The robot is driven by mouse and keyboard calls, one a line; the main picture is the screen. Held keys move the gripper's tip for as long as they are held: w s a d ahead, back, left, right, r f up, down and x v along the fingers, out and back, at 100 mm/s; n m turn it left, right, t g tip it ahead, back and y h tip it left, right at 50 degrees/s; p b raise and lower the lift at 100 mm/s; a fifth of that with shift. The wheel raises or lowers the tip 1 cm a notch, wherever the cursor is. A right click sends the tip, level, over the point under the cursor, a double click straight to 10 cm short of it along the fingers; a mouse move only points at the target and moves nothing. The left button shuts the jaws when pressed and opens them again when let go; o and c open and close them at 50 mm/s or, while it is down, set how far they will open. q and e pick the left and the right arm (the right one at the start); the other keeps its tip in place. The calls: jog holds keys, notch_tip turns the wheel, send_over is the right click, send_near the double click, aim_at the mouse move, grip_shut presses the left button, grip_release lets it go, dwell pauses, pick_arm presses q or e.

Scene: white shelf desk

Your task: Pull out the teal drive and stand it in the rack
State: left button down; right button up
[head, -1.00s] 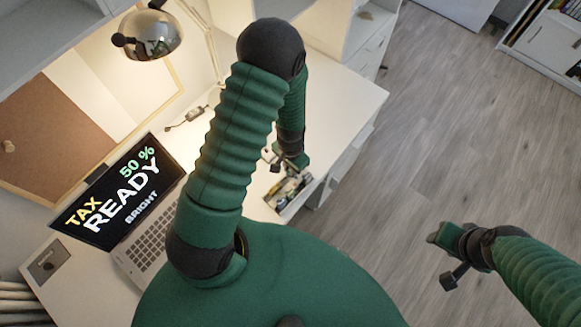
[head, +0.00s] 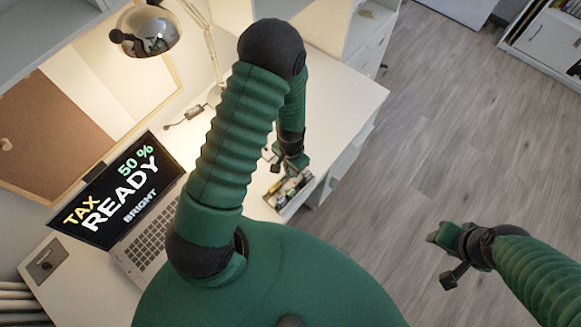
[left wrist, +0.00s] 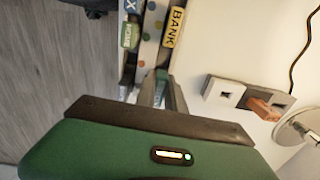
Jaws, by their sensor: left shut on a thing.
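My left gripper (head: 287,166) is low over the rack (head: 280,205) near the desk's right edge. In the left wrist view, the gripper (left wrist: 162,92) is shut on a thin teal piece (left wrist: 162,74), apparently the teal drive, mostly hidden between the fingers. It is at the near end of the rack; I cannot tell whether it touches the rack floor. Labelled items, one yellow marked BANK (left wrist: 174,27) and one green marked HOME (left wrist: 127,36), stand there. My right gripper (head: 447,258) is open and empty over the floor.
A grey-white hub (left wrist: 226,92) with an orange-brown drive (left wrist: 263,110) in it lies right of the rack in the wrist view. The laptop (head: 120,195) reads TAX READY 50 % BRIGHT. A lamp (head: 150,32) stands behind.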

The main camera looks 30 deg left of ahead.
pick_arm(q)
jog(key=shift+f+b, duration=0.45)
jog(key=shift+f, duration=0.3)
jog(key=c, duration=1.3)
grip_release()
jog(key=shift+r, duration=0.1)
jog(key=shift+c, duration=0.2)
notch_tip(320, 180, up, 17)
jog(key=shift+p, duration=0.45)
jog(key=shift+w, duration=0.1)
